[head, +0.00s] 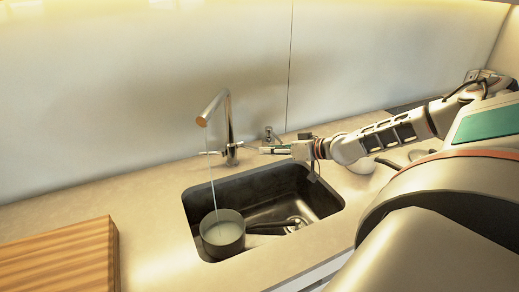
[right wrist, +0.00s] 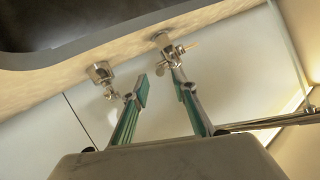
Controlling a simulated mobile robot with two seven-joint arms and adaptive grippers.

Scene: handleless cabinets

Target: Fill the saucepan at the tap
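The saucepan (head: 222,243) stands in the left part of the sink (head: 258,187), its dark handle pointing right. A thin stream of water runs from the tap (head: 229,125) down into it, and pale liquid shows inside below the rim. My right gripper (head: 266,150) is behind the sink, just right of the tap's base and side levers. In the right wrist view the fingers of my right gripper (right wrist: 160,88) are apart with nothing between them. The tap base (right wrist: 166,45) shows beyond the fingertips there; I see no contact. My left gripper is not in view.
A small metal fixture (head: 269,134) stands behind my right gripper, right of the tap. A wooden board (head: 62,258) lies on the counter at front left. The counter between board and sink is clear. A wall panel closes off the back.

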